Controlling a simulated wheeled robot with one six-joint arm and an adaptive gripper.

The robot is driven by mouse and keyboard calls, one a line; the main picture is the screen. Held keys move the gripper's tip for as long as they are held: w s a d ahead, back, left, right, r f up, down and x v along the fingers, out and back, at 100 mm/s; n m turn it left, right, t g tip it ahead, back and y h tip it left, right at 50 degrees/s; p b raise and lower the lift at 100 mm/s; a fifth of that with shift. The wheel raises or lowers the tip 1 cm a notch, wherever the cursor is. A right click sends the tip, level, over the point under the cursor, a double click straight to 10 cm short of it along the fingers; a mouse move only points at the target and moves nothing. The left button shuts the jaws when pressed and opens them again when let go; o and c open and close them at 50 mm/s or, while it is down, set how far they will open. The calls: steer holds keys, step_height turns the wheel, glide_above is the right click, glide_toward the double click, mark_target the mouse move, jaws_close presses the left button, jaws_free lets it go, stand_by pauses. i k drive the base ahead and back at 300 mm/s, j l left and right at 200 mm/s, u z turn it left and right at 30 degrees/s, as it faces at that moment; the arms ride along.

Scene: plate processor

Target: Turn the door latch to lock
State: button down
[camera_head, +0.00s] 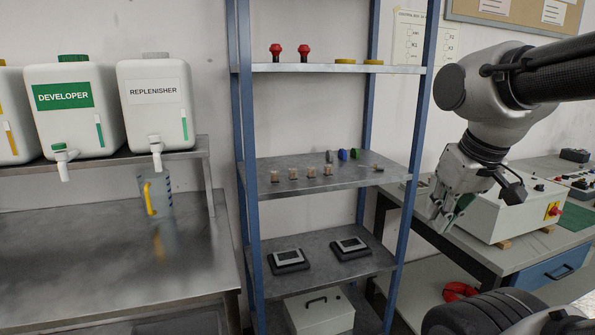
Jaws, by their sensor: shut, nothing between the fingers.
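I cannot make out a door or a door latch in the head view. My gripper (440,217) hangs at the right, pointing down, with its fingers shut and empty. In the picture it overlaps the left end of a white equipment box (508,212) on the workbench. I cannot tell how far apart they are. The box has a red knob on a yellow plate (552,211) at its right end. My arm and gripper hide part of the bench and box.
A blue-framed shelf rack (249,150) holds small parts, two dark devices and a white case (321,314). A steel counter (90,265) with a measuring jug (160,195) is at left, below white chemical canisters (155,110). A red coil (458,291) lies under the workbench (520,258).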

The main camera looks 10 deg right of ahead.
mark_target(538, 187)
steer(key=z, duration=1.45)
